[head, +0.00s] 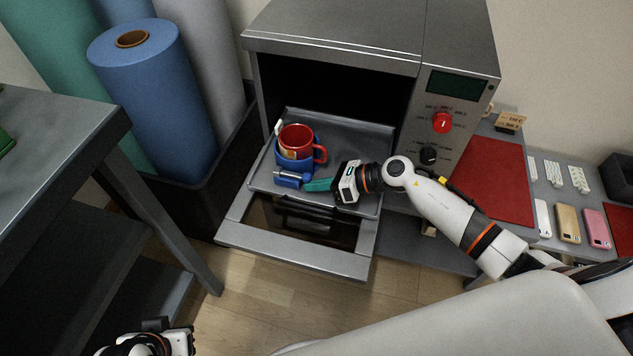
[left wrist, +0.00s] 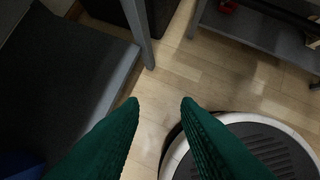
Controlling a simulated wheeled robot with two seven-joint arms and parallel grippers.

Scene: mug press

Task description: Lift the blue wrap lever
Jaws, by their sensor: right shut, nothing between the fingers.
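A red mug (head: 296,138) stands upright in a blue wrap (head: 292,160) on the grey tray (head: 345,140) pulled out of the press. The blue wrap lever (head: 291,180) juts from the wrap's front, low near the tray. My right gripper (head: 308,185) is shut and empty, with its teal fingertips beside the lever's right end. I cannot tell whether they touch it. My left gripper is at the bottom left of the head view, its fingers out of sight there; in the left wrist view the left gripper (left wrist: 160,104) is open and empty above the floor.
The grey press (head: 335,45) with a red knob (head: 442,122) stands behind the tray, its door folded down. Blue and other rolls (head: 160,95) stand at the left. A grey table (head: 60,140) is at far left. Phones (head: 568,224) lie on the right-hand counter.

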